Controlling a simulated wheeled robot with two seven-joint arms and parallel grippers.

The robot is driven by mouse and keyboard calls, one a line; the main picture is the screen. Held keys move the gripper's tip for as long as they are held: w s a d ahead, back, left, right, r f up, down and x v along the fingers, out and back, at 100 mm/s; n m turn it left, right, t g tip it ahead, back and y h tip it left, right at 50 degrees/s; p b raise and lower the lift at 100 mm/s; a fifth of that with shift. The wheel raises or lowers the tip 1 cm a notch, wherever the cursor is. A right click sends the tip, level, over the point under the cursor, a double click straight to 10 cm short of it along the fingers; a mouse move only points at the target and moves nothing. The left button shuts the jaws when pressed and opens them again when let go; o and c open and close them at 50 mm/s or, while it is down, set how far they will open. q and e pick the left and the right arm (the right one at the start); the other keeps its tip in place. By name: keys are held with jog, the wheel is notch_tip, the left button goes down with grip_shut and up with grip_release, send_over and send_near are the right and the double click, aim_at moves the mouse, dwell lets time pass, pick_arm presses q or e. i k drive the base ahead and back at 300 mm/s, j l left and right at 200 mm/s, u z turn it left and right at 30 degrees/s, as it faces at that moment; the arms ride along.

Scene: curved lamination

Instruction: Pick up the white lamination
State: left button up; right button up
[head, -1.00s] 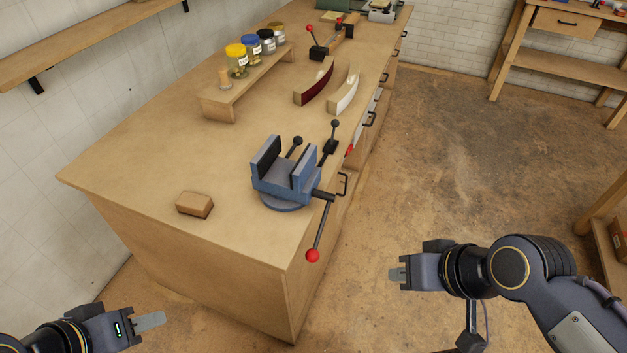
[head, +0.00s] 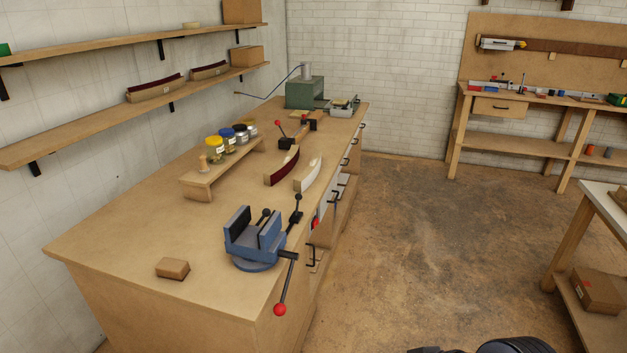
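The white lamination (head: 308,174) is a curved strip on the wooden workbench (head: 140,230), towards its right edge in the head view. A dark red curved lamination (head: 282,167) stands just left of it, apart from it. Neither gripper is at the bench top. My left gripper is out of the frame. Only a dark piece of my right arm shows at the bottom edge, and its fingers cannot be seen.
A blue vise (head: 254,240) with a red-tipped handle stands in front of the laminations. A wood block (head: 173,268) lies near the front left. A small riser (head: 222,172) holds several jars. Open floor (head: 420,230) lies right of the bench.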

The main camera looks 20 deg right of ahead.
aim_at(307, 178)
jog(key=l+u, duration=0.1)
jog(key=u, duration=1.5)
jog(key=i+l, duration=0.1)
jog(key=l, duration=2.45)
jog(key=i+l+u, duration=0.1)
jog(key=l, duration=2.45)
jog(key=i, duration=0.05)
